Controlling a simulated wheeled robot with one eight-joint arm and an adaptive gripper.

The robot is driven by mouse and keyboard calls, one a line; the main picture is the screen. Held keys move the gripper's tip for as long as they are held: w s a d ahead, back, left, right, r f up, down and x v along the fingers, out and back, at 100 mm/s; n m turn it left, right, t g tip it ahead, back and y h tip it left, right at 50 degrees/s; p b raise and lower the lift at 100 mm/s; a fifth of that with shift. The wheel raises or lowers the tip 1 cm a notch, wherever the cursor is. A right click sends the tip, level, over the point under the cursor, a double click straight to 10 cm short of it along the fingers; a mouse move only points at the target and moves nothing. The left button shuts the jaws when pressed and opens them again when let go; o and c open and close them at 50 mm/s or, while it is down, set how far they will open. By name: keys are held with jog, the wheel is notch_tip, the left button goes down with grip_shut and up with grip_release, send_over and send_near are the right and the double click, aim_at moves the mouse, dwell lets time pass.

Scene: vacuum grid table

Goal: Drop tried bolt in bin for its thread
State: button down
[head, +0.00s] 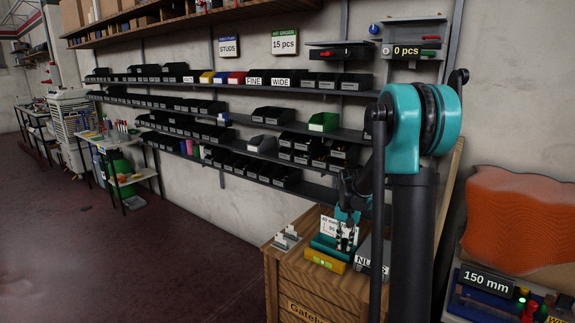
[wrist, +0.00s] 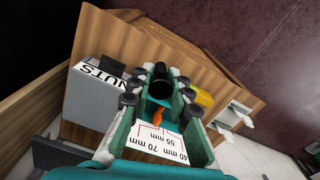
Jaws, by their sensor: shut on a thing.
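My gripper (head: 346,236) is low over the wooden crate in the head view, beside the box marked NUTS (head: 372,262). In the wrist view my gripper (wrist: 158,88) is shut on a small dark piece (wrist: 160,72), which looks like the bolt. The fingers hide much of it, and its thread cannot be made out. The black bins marked FINE (head: 253,81) and WIDE (head: 281,82) stand side by side on the upper shelf, well away from my gripper. The NUTS box (wrist: 96,92) also shows in the wrist view, left of the fingers.
The wooden crate (head: 287,283) carries a yellow block (head: 324,262), a teal item and a white card with millimetre lengths. Several rows of bins line the wall. A 150 mm sign (head: 486,281) stands at the right. The floor (head: 170,250) at the left is clear.

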notch_tip(320, 180, down, 11)
jog(key=a+n, duration=0.1)
jog(key=n, duration=0.3)
jog(key=shift+s+a, duration=0.3)
dwell(1.1)
